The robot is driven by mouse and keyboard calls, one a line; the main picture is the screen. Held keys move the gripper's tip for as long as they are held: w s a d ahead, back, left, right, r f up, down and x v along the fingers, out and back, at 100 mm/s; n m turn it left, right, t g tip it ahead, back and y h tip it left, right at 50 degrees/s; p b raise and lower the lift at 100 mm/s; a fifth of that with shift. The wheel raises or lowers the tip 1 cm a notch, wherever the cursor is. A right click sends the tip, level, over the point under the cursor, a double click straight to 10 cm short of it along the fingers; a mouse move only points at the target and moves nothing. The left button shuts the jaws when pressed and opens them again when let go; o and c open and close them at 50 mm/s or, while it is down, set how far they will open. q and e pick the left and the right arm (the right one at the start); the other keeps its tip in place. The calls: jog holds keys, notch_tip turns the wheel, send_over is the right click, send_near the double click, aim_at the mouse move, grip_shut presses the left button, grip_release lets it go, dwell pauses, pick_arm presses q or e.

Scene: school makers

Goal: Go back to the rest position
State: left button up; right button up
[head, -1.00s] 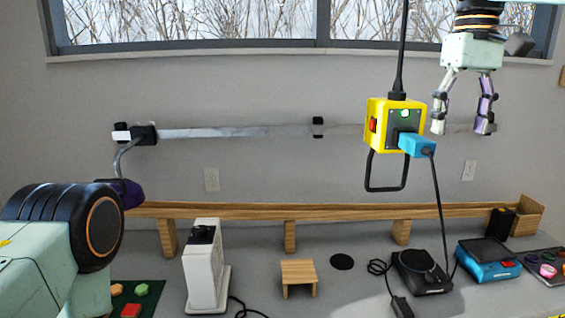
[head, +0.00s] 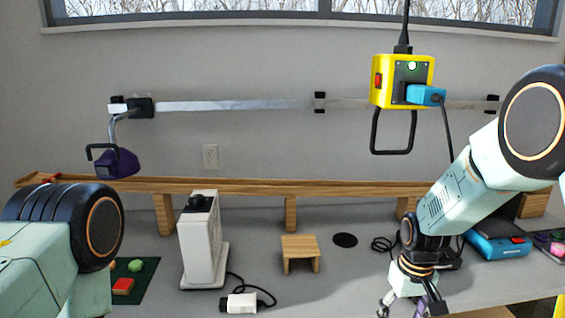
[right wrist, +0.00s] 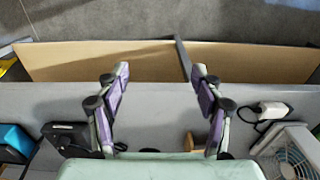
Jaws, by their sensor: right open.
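My right gripper (head: 408,308) hangs low at the bottom of the head view, at the right part of the table's front. In the right wrist view its two purple-padded fingers (right wrist: 160,75) are spread with nothing held between them. Below them are the grey table edge and a tan panel. My left arm comes in at the lower left of the head view, but its gripper is out of the picture. A yellow box (head: 421,75) hangs on a cable at the right, apart from my right arm. A blue plug (head: 426,95) sits in its front.
The grey table holds a white upright device (head: 204,245), a small wooden stand (head: 300,246), a white adapter (head: 240,303) and a blue device (head: 497,249). A long wooden rail (head: 250,187) runs behind. A purple lamp (head: 118,163) hangs on the left.

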jog(key=s+a+f+b, duration=0.1)
jog(key=s+f+b, duration=0.2)
jog(key=s+f, duration=0.55)
jog(key=s+a+f+b, duration=0.1)
jog(key=s+f+b, duration=0.1)
jog(key=s+f, duration=0.65)
jog(key=s+f+b, duration=0.3)
jog(key=s+f, duration=0.2)
jog(key=s, duration=0.3)
jog(key=s+f+m+b, duration=0.1)
jog(key=s+f+b, duration=0.3)
jog(key=s, duration=0.5)
jog(key=shift+s+a+f, duration=0.2)
jog(key=shift+a+f, duration=0.1)
jog(key=shift+f, duration=0.2)
